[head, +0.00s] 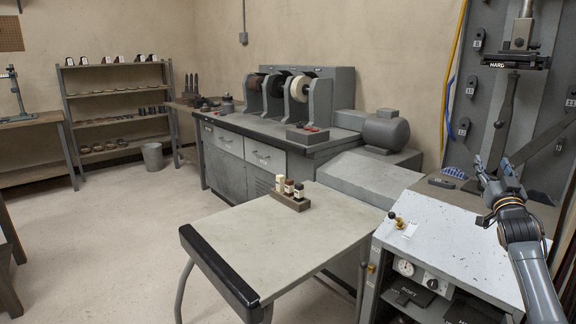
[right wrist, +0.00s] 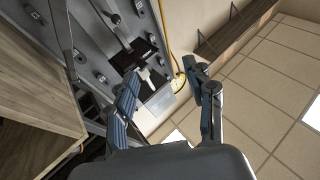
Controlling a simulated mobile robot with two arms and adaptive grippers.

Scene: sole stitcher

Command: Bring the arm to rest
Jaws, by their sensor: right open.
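My right arm comes in from the lower right in the head view. Its gripper (head: 494,172) is raised above the far edge of the white-topped cabinet, in front of the grey wall panel. In the right wrist view the right gripper (right wrist: 165,92) has its two fingers spread apart with nothing between them. Beyond the fingers that view shows the panel, the wall and the tiled ceiling. My left gripper shows in neither view.
The white-topped cabinet (head: 440,235) with a gauge and knobs stands below the right arm. A table (head: 270,245) carries a small rack of bottles (head: 290,193). A grinding machine (head: 300,100) stands behind. A grey panel (head: 480,100) with numbered tags rises near the gripper.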

